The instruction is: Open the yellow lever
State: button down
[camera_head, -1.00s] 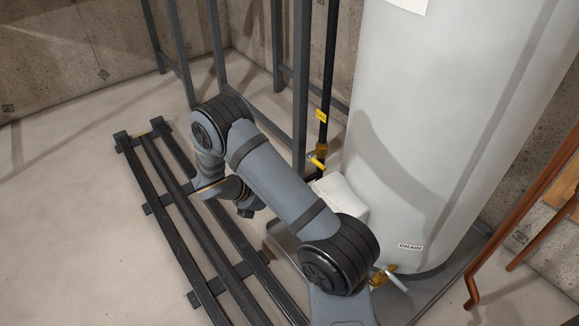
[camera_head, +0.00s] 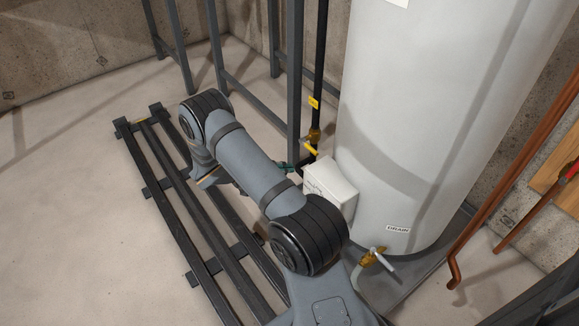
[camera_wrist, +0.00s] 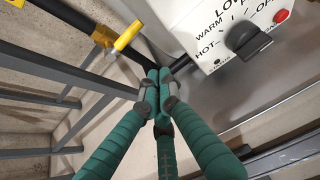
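The yellow lever (camera_head: 310,149) sits on a brass valve (camera_head: 314,135) on the black vertical pipe, left of the white tank. In the wrist view the yellow lever (camera_wrist: 129,36) is at the upper left, slanting up to the right from the brass valve body (camera_wrist: 103,37). My gripper (camera_wrist: 160,88) has green fingers whose tips come together below and right of the lever, apart from it in the picture. Nothing shows between the tips. In the head view only a bit of my gripper (camera_head: 284,167) shows beyond my arm, just below and left of the lever.
A white control box (camera_head: 331,188) with a black dial (camera_wrist: 243,40) and a red button (camera_wrist: 281,16) is close to the right. Grey frame posts (camera_head: 295,85) stand left of the pipe. The tank (camera_head: 420,110) has a drain valve (camera_head: 375,257) low in front.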

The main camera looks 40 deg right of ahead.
aim_at(310, 147)
jog(key=d+b, duration=0.1)
jog(key=d, duration=0.1)
jog(key=d+f+b, duration=0.1)
jog(key=d+b, duration=0.1)
jog(key=d, duration=0.1)
jog(key=d+b, duration=0.1)
jog(key=d, duration=0.1)
jog(key=shift+d+f, duration=0.25)
jog(key=shift+d, duration=0.05)
jog(key=shift+d+r+b, duration=0.1)
jog(key=shift+r+b, duration=0.25)
jog(key=shift+r, duration=0.3)
jog(key=shift+d+r+p, duration=0.1)
jog(key=shift+r+p, duration=0.15)
jog(key=shift+p, duration=0.3)
